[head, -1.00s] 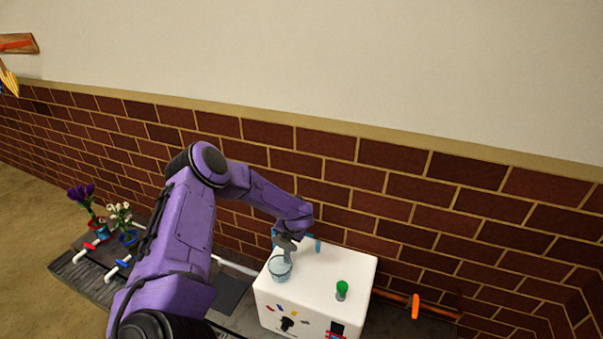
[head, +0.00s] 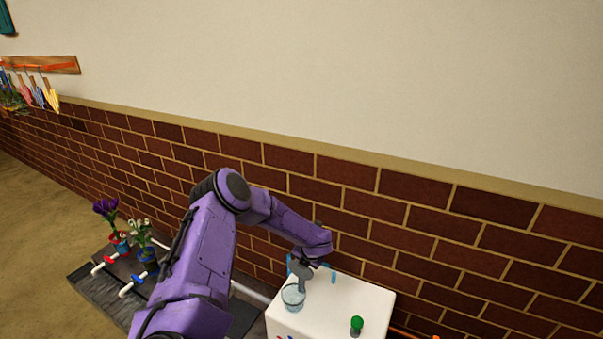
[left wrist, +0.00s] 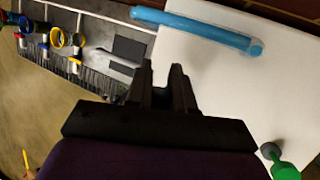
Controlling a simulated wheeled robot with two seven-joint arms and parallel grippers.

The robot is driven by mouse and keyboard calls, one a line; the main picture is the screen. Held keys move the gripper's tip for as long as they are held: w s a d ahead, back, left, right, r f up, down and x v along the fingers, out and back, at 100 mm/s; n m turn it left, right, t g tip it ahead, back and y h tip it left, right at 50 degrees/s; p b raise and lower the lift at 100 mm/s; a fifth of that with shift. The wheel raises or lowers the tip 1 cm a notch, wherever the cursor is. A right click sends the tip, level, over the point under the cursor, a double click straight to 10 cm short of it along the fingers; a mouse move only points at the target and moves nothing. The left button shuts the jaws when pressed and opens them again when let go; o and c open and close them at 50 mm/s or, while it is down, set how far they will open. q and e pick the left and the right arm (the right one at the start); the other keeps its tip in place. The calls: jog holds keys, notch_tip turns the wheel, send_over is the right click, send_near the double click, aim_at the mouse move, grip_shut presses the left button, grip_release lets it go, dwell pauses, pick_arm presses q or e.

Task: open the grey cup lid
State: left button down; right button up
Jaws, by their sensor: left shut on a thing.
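A clear, pale blue cup (head: 293,297) stands on top of the white box, at its left side in the head view. My left gripper (head: 302,278) is just above and behind the cup's rim. A grey part shows there, but I cannot tell lid from fingers. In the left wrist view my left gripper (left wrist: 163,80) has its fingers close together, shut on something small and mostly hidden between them. The cup itself cannot be made out in that view. My right gripper is in neither view.
The white box (head: 340,300) carries a blue bar (left wrist: 195,27) at the back and a green knob (head: 357,323) at the right. Potted purple flowers (head: 106,208) and white flowers (head: 139,232) stand at left. A brick wall (head: 400,215) is close behind.

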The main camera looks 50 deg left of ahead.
pick_arm(q)
jog(key=shift+d, duration=0.1)
jog(key=c, duration=1.1)
grip_release()
jog(key=shift+f, duration=0.1)
jog(key=shift+c, duration=0.2)
jog(key=shift+o, duration=0.7)
jog(key=shift+w+f, duration=0.15)
jog(key=p+v, duration=0.2)
jog(key=v, duration=0.8)
jog(key=shift+r+p, duration=0.3)
jog(key=shift+p, duration=0.05)
